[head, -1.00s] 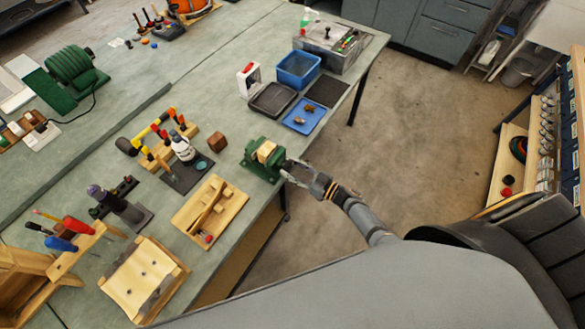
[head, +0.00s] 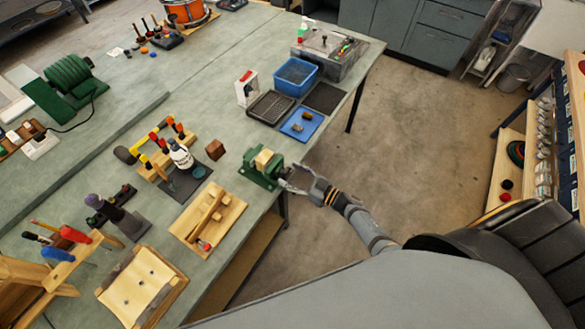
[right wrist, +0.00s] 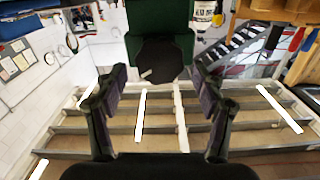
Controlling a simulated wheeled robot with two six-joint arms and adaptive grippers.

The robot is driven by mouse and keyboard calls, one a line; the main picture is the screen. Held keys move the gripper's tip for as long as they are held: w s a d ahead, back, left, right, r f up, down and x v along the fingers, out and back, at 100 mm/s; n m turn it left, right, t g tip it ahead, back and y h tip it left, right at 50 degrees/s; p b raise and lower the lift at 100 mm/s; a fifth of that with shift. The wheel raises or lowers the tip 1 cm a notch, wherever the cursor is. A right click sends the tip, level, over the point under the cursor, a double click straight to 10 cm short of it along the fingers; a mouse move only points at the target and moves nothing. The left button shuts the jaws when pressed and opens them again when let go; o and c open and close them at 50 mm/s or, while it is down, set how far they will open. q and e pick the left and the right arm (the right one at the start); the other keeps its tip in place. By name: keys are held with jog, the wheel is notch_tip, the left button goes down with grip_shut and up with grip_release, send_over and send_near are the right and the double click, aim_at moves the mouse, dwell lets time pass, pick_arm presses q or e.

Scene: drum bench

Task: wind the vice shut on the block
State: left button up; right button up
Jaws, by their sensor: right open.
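The green vice (head: 258,179) stands at the bench's near edge. A pale wooden block (head: 264,159) sits between its jaws; whether they press on it cannot be told. My right gripper (head: 287,180) is at the vice's outer end, over the bench edge. In the right wrist view its two fingers (right wrist: 160,92) are spread apart, with the green vice body (right wrist: 160,22) and a dark rounded part (right wrist: 160,60) ahead between them. They do not visibly close on anything. My left gripper is not in view.
A brown cube (head: 215,149) and a wooden tray (head: 232,213) lie left of the vice. A blue tray (head: 312,122) and a blue bin (head: 296,75) are beyond it. Open floor (head: 400,130) lies to the right of the bench.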

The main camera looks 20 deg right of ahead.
notch_tip(320, 180, up, 8)
jog(key=shift+s+r, duration=0.15)
jog(key=shift+r, duration=0.1)
jog(key=shift+d, duration=0.1)
